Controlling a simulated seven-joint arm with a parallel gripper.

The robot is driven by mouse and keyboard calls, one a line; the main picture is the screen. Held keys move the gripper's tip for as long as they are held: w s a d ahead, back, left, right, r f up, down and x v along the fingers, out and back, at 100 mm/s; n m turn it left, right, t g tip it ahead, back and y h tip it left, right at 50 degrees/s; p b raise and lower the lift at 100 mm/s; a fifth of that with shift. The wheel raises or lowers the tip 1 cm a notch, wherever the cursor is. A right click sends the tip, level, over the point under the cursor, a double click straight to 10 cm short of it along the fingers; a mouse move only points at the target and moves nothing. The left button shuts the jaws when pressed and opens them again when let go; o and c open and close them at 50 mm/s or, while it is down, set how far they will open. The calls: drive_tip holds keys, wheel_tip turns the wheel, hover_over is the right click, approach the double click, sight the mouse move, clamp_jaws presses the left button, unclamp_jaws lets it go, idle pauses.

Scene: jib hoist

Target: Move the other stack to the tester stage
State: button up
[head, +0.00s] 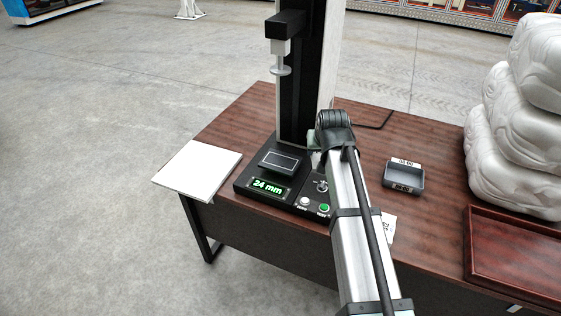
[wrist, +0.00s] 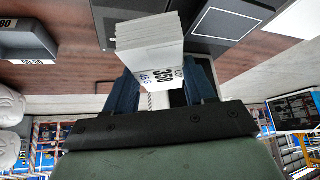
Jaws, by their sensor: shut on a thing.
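My gripper (wrist: 163,84) is shut on a stack of white sheets (wrist: 150,36), with dark blue fingers on both sides. Printed labels show on the stack's near face. The tester stage (head: 283,161) is a dark, light-edged rectangular plate on the tester's black base, below the raised press head (head: 281,70). The stage also shows in the wrist view (wrist: 226,23), to the right of the held stack and apart from it in the picture. In the head view my arm hides the gripper and stack almost wholly, just right of the tester column.
The tester display (head: 268,187) reads 24 mm, with buttons beside it. A small grey labelled tray (head: 404,177) stands right of my arm. A white board (head: 197,171) overhangs the table's left edge. A brown tray (head: 513,251) and white sacks (head: 520,130) are at right.

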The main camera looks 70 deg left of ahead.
drive_tip(key=s+a+r, duration=0.3)
drive_tip(key=s+a, duration=0.7)
drive_tip(key=a, duration=0.1)
drive_tip(key=shift+w+d+f, duration=0.1)
drive_tip(key=shift+w+f, duration=0.05)
drive_tip(key=shift+f, duration=1.55)
drive_tip(key=shift+w+d+f, duration=0.1)
drive_tip(key=shift+w+f, duration=0.05)
drive_tip(key=shift+f, duration=1.6)
drive_tip(key=shift+w+d+f, duration=0.1)
drive_tip(key=shift+w+f, duration=0.05)
drive_tip(key=shift+f, duration=1.55)
drive_tip(key=shift+f, duration=0.1)
drive_tip(key=o, duration=1.2)
drive_tip(key=shift+c, duration=0.2)
drive_tip(key=v, duration=1.2)
drive_tip(key=shift+s, duration=0.15)
